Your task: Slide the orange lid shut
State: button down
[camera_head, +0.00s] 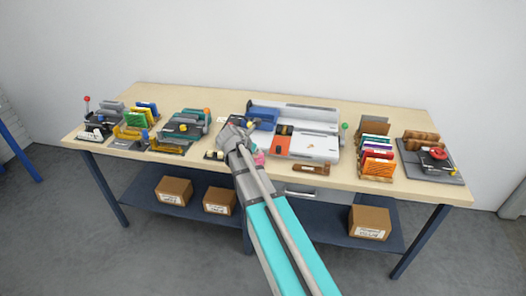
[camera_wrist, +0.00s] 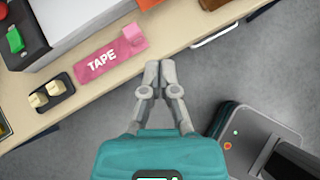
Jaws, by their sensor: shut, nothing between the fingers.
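An orange panel (camera_head: 284,130), which looks like the orange lid, lies at the left end of a white unit (camera_head: 313,145) in the middle of the table. In the wrist view an orange surface (camera_wrist: 178,22) shows at the top edge, partly cut off; it seems to be the same part. My gripper (camera_wrist: 159,66) is shut and empty, its fingertips together. In the wrist view the tips appear beside the table's front edge, with floor behind them, apart from the orange surface. In the head view my arm hides the fingertips.
A pink TAPE holder (camera_wrist: 110,58) and a small black tray (camera_wrist: 48,95) lie near the table's front edge. A brown block (camera_head: 311,168) lies in front of the white unit. A file rack (camera_head: 376,166) stands to the right, and several devices stand to the left.

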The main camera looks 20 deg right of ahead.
aim_at(277, 151)
jog(key=b+x, duration=0.7)
jog(key=x, duration=0.3)
jog(key=shift+w+d, duration=0.35)
jog(key=shift+d, duration=0.25)
jog(key=shift+w+d, duration=0.3)
jog(key=shift+d, duration=0.3)
jog(key=shift+w+d, duration=0.25)
jog(key=shift+d, duration=0.3)
jog(key=shift+w, duration=0.1)
jog(key=w+d, duration=0.2)
jog(key=w, duration=0.1)
jog(key=w+d, duration=0.2)
jog(key=w, duration=0.1)
jog(key=w+d, duration=0.2)
jog(key=w, duration=0.2)
jog(key=shift+d, duration=0.35)
jog(key=shift+d+r, duration=0.15)
jog(key=shift+w, duration=0.1)
